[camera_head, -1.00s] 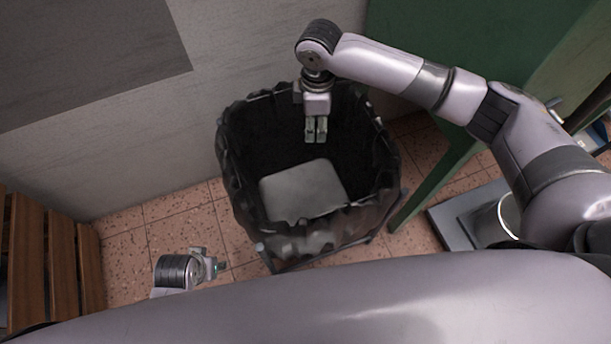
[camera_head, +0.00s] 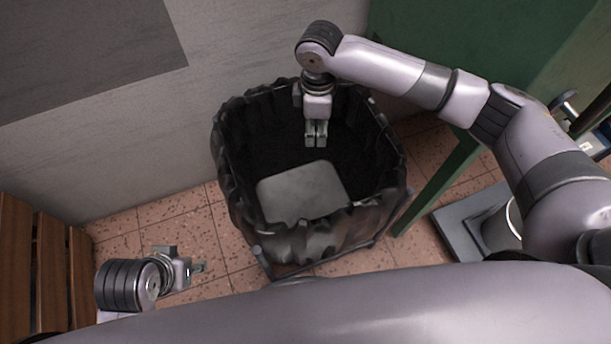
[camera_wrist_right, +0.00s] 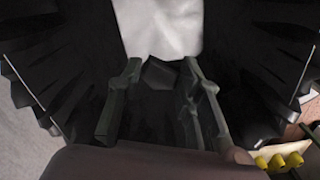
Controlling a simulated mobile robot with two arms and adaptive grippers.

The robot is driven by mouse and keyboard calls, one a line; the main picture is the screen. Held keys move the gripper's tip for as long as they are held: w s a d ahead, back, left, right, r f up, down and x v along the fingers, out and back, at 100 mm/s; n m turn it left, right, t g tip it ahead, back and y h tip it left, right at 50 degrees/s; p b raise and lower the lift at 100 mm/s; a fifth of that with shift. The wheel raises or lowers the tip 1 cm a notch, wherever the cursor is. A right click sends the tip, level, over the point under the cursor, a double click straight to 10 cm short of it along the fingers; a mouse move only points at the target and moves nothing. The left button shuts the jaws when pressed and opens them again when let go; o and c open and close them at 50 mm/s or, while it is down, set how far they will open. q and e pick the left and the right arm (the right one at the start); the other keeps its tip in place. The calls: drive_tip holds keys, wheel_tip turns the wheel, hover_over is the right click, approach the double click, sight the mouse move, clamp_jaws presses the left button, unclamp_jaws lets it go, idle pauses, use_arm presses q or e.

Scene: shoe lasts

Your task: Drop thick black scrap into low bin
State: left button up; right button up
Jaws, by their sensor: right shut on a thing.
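The low bin (camera_head: 228,180) is lined with a crinkled black bag and stands on the floor in the middle of the head view. My right gripper (camera_head: 316,142) hangs over the bin's far part, pointing down inside its opening. In the right wrist view my right gripper (camera_wrist_right: 162,72) is shut on a dark block, the thick black scrap (camera_wrist_right: 160,76), which lies between its fingers against the dark liner. The scrap cannot be made out in the head view. My left gripper (camera_head: 200,268) is low at the left, outside the bin; its jaw opening is unclear.
A pale grey flat patch (camera_head: 303,192) lies at the bottom of the bin. A wooden slatted bench (camera_head: 50,262) stands at the left, a green panel (camera_head: 475,60) at the right. A grey platform (camera_head: 455,226) is beside the bin. Tiled floor shows around it.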

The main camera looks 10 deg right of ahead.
drive_tip(key=o, duration=0.9)
drive_tip(key=shift+r, duration=0.15)
wheel_tip(320, 180, up, 12)
drive_tip(key=shift+s+f, duration=0.1)
drive_tip(key=shift+f, duration=0.1)
idle(0.6)
